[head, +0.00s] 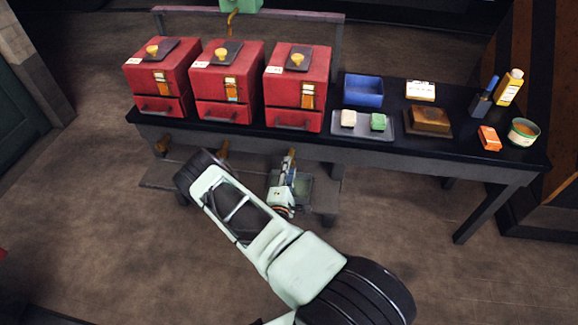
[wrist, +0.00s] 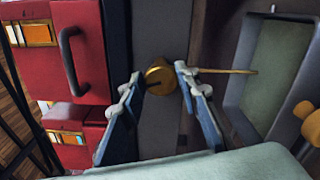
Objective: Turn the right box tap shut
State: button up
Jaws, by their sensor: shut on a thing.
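The right box (head: 297,87) is a red box with a yellow knob on its lid, a small gauge on its front and a dark handle below. Its brass tap (head: 291,154) is below the table's front edge. In the wrist view the tap's round brass body (wrist: 160,77) is between my fingertips, and a thin brass rod (wrist: 230,71) shows beyond the right finger. My gripper (head: 288,170) is shut on the tap; it also shows in the wrist view (wrist: 158,74). The fingers partly cover the tap, so its handle angle is unclear.
Two similar red boxes, the middle (head: 226,82) and left (head: 160,77), stand alongside, with brass taps (head: 222,149) (head: 163,145) below. A grey tray (head: 307,190) is beneath my gripper. A blue bin (head: 363,91), soaps, bottles and a bowl (head: 524,132) occupy the table's right side.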

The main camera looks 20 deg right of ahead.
jog(key=shift+m+p, duration=0.45)
jog(key=shift+m, duration=1.15)
jog(key=shift+f, duration=0.1)
jog(key=o, duration=1.2)
jog(key=shift+c, duration=0.2)
jog(key=v, duration=1.2)
